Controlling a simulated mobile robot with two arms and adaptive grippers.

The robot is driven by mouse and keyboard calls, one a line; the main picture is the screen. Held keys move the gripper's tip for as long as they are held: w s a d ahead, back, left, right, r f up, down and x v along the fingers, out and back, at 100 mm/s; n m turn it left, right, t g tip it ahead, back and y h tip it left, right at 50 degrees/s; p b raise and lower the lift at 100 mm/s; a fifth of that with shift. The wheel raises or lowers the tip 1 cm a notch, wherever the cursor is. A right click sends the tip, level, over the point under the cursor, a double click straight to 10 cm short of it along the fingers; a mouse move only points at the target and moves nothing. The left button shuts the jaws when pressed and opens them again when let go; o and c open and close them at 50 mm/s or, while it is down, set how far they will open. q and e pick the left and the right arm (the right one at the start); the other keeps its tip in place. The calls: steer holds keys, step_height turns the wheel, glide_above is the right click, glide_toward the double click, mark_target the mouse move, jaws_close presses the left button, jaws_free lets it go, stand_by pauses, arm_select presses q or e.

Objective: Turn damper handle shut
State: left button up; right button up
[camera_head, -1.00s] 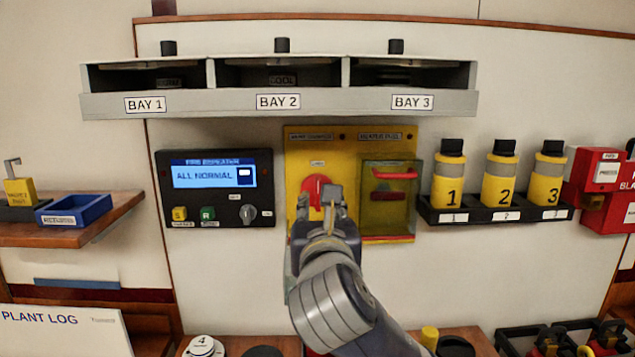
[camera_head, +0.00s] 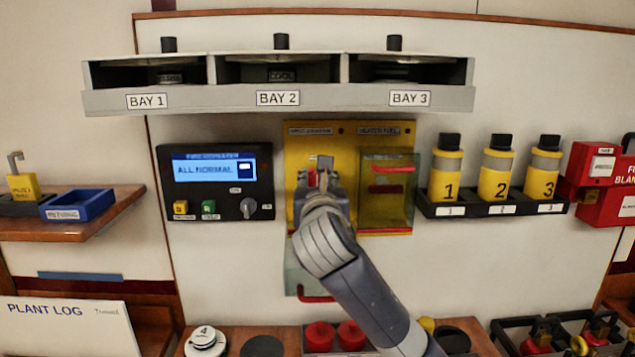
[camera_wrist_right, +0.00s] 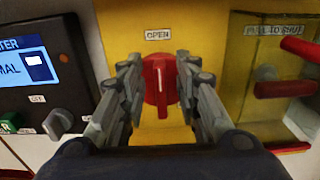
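A red round turn handle (camera_wrist_right: 160,82) with a raised grip bar sits on a yellow panel (camera_wrist_right: 210,40), under a label reading OPEN. The bar looks upright. In the head view my right gripper (camera_head: 322,172) hides most of the handle. In the right wrist view my right gripper (camera_wrist_right: 160,85) is open, with one finger on each side of the handle; I see no clear grip on it. My left gripper is not in view.
A tinted clear cover with a red pull handle (camera_head: 388,188) is right of the turn handle. A clear flap (camera_head: 303,272) hangs below the panel. The display box (camera_head: 215,205) is close on the left; numbered bottles (camera_head: 496,180) stand on the right.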

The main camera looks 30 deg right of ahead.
jaws_close()
steer(key=m+p, duration=0.2)
steer(key=m, duration=0.2)
steer(key=d+m+p, duration=0.1)
steer(key=m+p, duration=0.1)
steer(key=m, duration=0.2)
steer(key=s+f+m+p, duration=0.1)
steer(key=m+p, duration=0.1)
steer(key=m, duration=0.2)
steer(key=shift+d+f, duration=0.1)
steer(key=shift+d, duration=0.15)
steer(key=shift+d+f+m+p, duration=0.1)
steer(key=shift+f+m+p, duration=0.15)
steer(key=shift+m, duration=1.25)
steer(key=shift+d+f+m+p, duration=0.15)
steer(key=shift+f+m, duration=0.2)
steer(key=shift+m, duration=1.15)
steer(key=shift+a, duration=0.15)
